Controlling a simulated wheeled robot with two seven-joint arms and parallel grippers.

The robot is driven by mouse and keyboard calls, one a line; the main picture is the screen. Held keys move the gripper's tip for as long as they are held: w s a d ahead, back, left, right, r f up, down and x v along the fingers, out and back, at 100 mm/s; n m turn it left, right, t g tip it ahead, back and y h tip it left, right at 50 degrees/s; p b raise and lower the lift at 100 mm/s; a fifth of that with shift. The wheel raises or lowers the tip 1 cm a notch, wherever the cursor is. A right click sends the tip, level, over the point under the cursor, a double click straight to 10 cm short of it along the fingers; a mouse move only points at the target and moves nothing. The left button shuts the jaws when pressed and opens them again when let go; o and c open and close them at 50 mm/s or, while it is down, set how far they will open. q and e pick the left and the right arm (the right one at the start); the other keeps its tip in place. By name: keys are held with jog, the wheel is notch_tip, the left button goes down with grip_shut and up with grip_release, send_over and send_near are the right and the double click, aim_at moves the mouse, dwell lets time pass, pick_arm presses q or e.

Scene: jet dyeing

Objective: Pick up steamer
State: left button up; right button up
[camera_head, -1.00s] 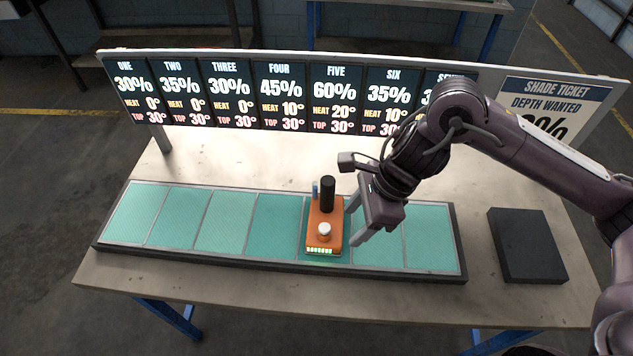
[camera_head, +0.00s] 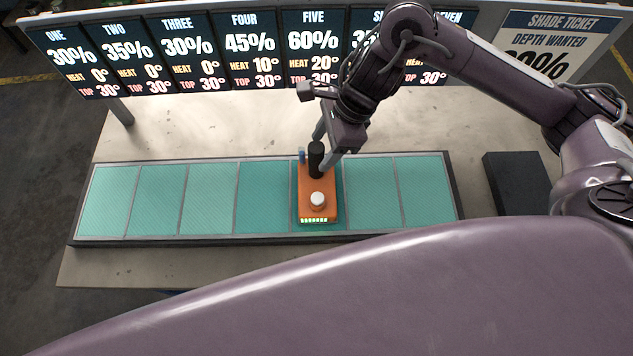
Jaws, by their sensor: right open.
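The steamer (camera_head: 306,205) is an orange block with an upright black handle (camera_head: 316,163), a white knob and a lit green row at its front. It sits on the fifth teal panel from the left. My right gripper (camera_head: 325,146) is open at the top of the black handle, one finger behind it and one at its right front. I cannot tell whether the fingers touch the handle. My left gripper is not in view.
The teal panels lie in a dark-framed tray (camera_head: 155,240) on a pale table (camera_head: 230,125). A sign board with numbered screens (camera_head: 245,50) and a shade ticket (camera_head: 548,45) stands behind. A dark block (camera_head: 512,182) lies right of the tray.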

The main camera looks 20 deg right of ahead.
aim_at(317, 179)
jog(key=p+x, duration=0.1)
jog(key=x, duration=0.2)
jog(key=shift+w+f+p, duration=0.15)
jog(key=shift+f+p, duration=0.2)
jog(key=shift+a+f, duration=0.2)
jog(key=shift+f, duration=0.2)
jog(key=c, duration=1.2)
grip_shut()
jog(key=shift+w+r, duration=0.15)
